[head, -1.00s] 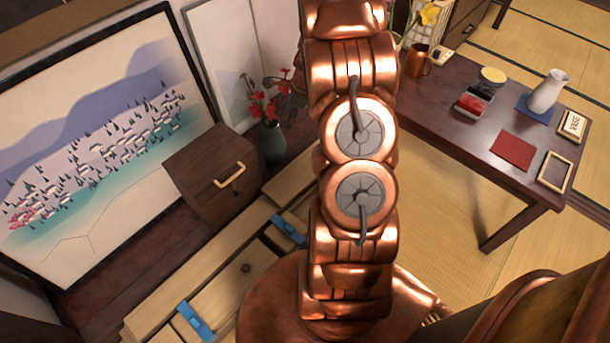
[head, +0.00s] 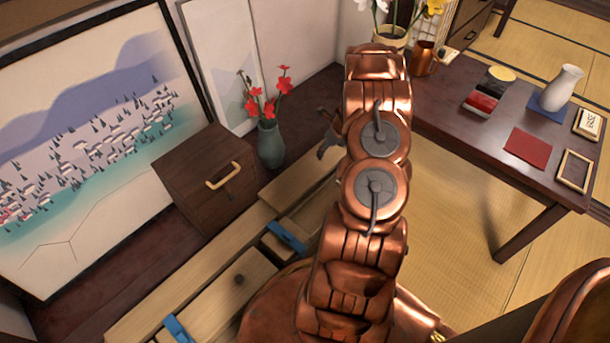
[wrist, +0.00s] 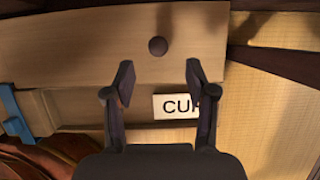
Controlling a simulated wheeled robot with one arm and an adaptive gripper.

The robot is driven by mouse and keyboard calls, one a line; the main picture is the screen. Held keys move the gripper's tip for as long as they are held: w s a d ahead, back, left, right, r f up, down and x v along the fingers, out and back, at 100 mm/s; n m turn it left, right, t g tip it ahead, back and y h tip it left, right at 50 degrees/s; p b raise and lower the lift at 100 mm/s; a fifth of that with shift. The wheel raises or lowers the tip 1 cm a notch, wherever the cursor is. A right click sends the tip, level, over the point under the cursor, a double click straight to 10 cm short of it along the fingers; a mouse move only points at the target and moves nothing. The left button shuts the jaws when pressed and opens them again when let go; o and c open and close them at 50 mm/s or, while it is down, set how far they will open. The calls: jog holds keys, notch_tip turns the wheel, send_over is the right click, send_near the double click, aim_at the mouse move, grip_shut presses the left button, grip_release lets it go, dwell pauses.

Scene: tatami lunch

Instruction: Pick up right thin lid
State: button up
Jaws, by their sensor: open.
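The thin lid (wrist: 75,48) is a pale wooden board with a dark round knob (wrist: 158,46), seen in the upper part of the wrist view. My gripper (wrist: 159,75) is open and empty. Its two fingers lie to either side of the knob's line, just below the knob in the picture; I cannot tell their height above the lid. In the head view my gripper (head: 328,143) shows beside my arm, over the far end of the wooden bench. My arm hides much of that end, and the right lid's knob is not seen there.
A partly hidden white label (wrist: 174,106) starts with "CU". A dark drawer box (head: 205,180) and a vase of red flowers (head: 270,145) stand behind the bench.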

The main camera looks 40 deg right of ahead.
jog(key=shift+b+x, duration=1.4)
jog(key=shift+x, duration=1.65)
jog(key=shift+w+a, duration=0.1)
jog(key=shift+a, duration=0.05)
jog(key=shift+c, duration=0.4)
jog(key=shift+r, duration=0.1)
grip_shut()
